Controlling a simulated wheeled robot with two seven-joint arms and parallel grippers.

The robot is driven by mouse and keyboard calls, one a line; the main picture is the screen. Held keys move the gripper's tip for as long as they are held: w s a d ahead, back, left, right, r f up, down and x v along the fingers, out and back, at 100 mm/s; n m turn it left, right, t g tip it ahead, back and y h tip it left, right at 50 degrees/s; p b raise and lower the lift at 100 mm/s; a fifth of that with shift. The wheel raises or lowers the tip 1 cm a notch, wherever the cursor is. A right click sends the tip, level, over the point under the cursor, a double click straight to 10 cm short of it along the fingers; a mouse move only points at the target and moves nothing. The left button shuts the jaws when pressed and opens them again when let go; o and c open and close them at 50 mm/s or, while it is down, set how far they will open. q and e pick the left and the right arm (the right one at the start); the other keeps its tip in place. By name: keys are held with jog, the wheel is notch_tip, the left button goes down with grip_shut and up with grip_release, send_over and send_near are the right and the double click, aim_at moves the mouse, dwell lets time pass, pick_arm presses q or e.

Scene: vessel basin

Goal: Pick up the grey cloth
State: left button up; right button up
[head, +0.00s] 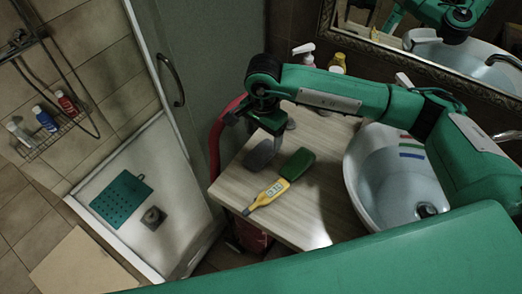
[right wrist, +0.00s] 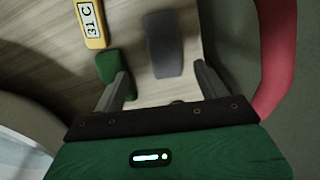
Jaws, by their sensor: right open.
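The grey cloth (head: 262,153) lies on the wooden countertop (head: 325,213), near its left edge. It also shows in the right wrist view (right wrist: 164,45) as a dark grey strip, just beyond the gap between my fingers. My right gripper (head: 260,122) is above and slightly behind the cloth in the head view. In the right wrist view the gripper (right wrist: 164,80) is open, fingers apart and nothing between them. I cannot tell its exact height over the cloth. My left gripper is not in view.
The basin (head: 370,195) stands further right. A red curved thing (head: 216,135) borders the counter's left edge. Bottles (head: 305,54) stand at the back. The counter's front is clear.

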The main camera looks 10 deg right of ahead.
aim_at(262, 150)
notch_tip(262, 150, down, 3)
jog(key=shift+r, duration=0.2)
jog(key=shift+w+f+p, duration=0.1)
jog(key=shift+f+p, duration=0.2)
jog(key=shift+p, duration=0.2)
jog(key=f+p, duration=0.1)
jog(key=f, duration=0.2)
jog(key=shift+w+a+f+p, duration=0.1)
jog(key=shift+w+f+p, duration=0.15)
jog(key=shift+p, duration=0.1)
jog(key=shift+f, duration=0.55)
jog(key=c, duration=1.1)
